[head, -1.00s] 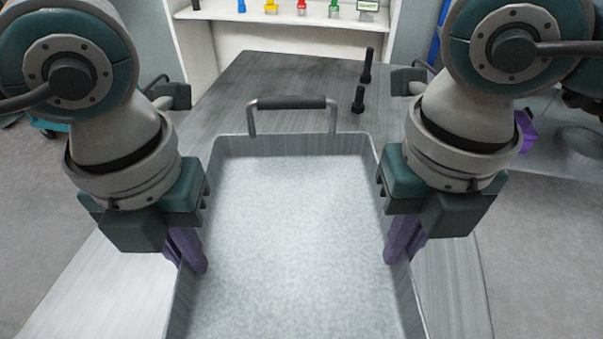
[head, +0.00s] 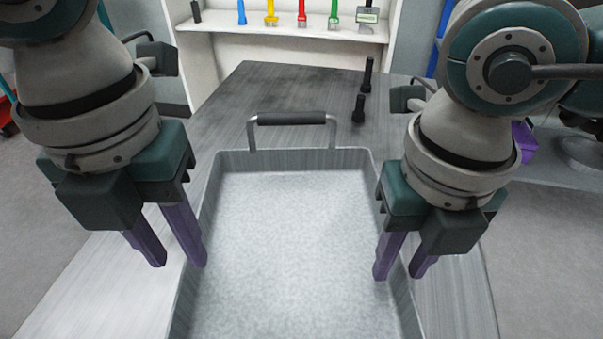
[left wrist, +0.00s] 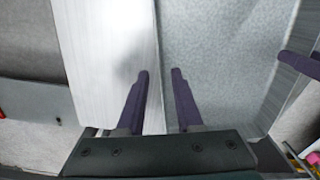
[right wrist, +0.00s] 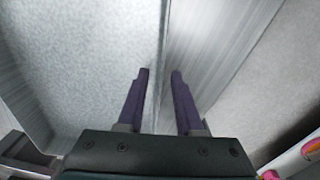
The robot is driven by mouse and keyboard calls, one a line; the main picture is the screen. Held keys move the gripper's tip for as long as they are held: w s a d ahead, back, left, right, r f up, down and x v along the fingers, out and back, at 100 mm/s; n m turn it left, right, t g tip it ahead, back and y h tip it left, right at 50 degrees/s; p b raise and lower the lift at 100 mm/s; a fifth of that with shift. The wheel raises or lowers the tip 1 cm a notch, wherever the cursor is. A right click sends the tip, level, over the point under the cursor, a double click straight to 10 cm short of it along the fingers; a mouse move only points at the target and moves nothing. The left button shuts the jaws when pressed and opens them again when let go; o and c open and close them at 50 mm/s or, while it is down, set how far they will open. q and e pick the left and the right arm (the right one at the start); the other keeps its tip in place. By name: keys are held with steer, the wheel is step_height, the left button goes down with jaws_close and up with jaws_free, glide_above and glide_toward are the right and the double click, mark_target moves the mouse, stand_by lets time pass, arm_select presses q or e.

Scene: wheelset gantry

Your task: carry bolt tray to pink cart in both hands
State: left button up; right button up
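The bolt tray (head: 227,160) is a grey metal tray with a speckled floor and a black-gripped handle (head: 290,118) at its far end; its visible floor is empty. My left gripper (head: 170,257) is open, one finger inside and one outside the left wall, which shows between the fingers in the left wrist view (left wrist: 160,95). My right gripper (head: 400,268) is open astride the right wall, which also shows between the fingers in the right wrist view (right wrist: 161,90). Gaps show beside both walls. The tray's near end is cut off. I cannot make out the pink cart.
The tray sits on a grey metal table (head: 260,85). Two black bolts stand on it behind the tray, one nearer (head: 359,108) and one farther (head: 367,75). A white shelf (head: 215,40) with several coloured items is at the back. Grey floor (head: 545,250) is clear on the right.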

steer(key=shift+r, duration=0.4)
arm_select(q)
step_height(320, 180, up, 7)
arm_select(e)
step_height(320, 180, up, 11)
arm_select(q)
steer(key=shift+r, duration=0.1)
arm_select(e)
steer(key=shift+r, duration=0.1)
